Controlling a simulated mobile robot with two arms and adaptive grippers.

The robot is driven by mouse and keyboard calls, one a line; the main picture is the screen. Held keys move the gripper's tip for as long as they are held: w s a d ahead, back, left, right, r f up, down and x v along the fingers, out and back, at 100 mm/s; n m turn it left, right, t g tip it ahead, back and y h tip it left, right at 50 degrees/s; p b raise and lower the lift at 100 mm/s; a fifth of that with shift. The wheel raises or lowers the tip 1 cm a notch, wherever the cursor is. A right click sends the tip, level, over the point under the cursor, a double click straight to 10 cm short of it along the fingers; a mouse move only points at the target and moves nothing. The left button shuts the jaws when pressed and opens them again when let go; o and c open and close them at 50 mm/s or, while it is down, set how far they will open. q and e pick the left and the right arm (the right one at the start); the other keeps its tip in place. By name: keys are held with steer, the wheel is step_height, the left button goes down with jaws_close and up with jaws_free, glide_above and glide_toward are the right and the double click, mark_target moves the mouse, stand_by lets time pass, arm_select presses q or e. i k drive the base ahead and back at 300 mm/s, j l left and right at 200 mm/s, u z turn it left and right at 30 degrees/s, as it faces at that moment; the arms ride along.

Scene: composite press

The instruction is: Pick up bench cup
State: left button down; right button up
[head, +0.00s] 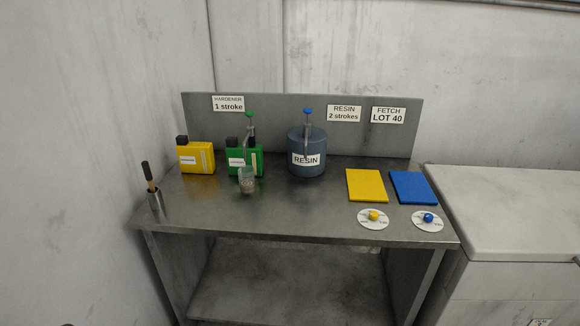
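The bench cup (247,181) is a small clear cup standing on the grey metal bench (285,210). It stands in front of the green hardener container (236,158), under or close to its green-topped pump (249,130). The cup looks upright, and its lower part looks brownish; I cannot tell what that is. Neither of my grippers shows in the head view.
A blue-grey RESIN drum (306,152) with a pump and a yellow container (196,157) stand at the back. A brush holder (155,201) stands front left. Yellow (367,185) and blue (413,188) pads and two knobbed dials lie right. The front middle is clear.

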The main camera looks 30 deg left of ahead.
mark_target(247, 180)
steer(key=j+u, duration=0.1)
steer(key=u, duration=1.25)
